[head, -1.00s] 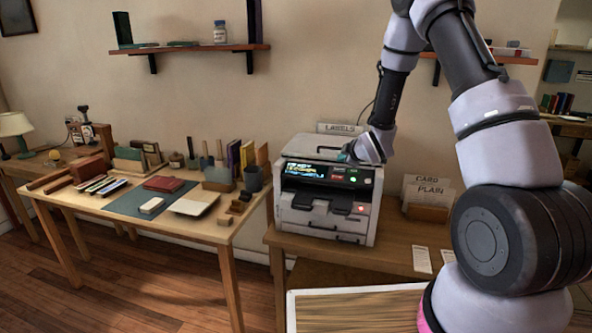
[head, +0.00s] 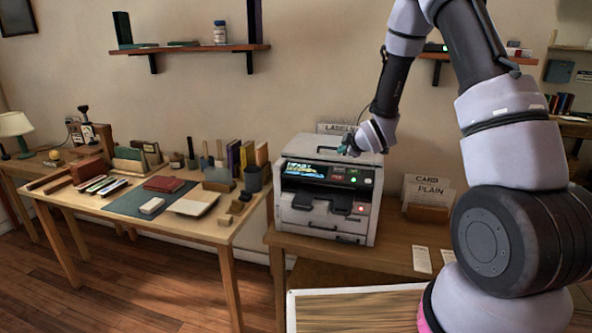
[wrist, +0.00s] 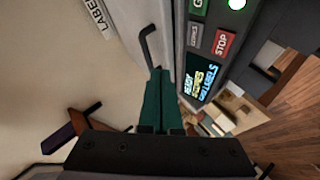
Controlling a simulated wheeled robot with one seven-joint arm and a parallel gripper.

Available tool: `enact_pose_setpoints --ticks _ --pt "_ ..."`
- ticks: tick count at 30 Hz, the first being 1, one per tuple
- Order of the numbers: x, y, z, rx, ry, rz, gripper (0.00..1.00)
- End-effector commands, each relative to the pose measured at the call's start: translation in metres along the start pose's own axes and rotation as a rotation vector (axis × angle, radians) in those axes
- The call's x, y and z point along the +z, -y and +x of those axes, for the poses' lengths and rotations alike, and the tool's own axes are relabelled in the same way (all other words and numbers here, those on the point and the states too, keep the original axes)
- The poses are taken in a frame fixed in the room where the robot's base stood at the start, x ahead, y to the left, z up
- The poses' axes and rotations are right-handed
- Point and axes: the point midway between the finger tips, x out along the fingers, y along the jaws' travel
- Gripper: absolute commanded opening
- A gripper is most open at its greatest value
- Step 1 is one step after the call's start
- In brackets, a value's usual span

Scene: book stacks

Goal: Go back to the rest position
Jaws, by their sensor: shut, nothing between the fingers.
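My gripper (head: 346,148) is just above the top right of the label printer (head: 325,228), near its control panel. In the wrist view its green fingers (wrist: 161,82) are together with nothing between them. The printer's lit screen (wrist: 203,79) and the red STOP button (wrist: 223,44) lie to the right of the fingers in that view. Part of a green button shows above them. In the head view a red light glows on the printer's front. I cannot tell whether the fingertips touch the printer.
A LABELS holder (head: 340,128) stands behind the printer, and a card stand (head: 428,190) stands to its right. A wooden desk (head: 150,222) with books and tools is at the left. Wall shelves (head: 190,49) hang above. A wood-topped surface (head: 355,308) lies in front.

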Motion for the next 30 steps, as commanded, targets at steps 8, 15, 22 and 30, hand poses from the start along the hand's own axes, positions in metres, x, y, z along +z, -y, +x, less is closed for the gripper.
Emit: enact_pose_setpoints --ticks 8,15,22,30 --pt "-0.006 -0.038 -0.04 0.01 0.064 0.142 0.0" --pt "-0.015 -0.088 -0.142 0.015 0.198 0.501 0.0" --pt "-0.026 -0.096 -0.251 0.009 0.297 0.866 0.0" --pt "-0.044 -0.063 -0.375 -0.028 0.381 1.291 0.0"
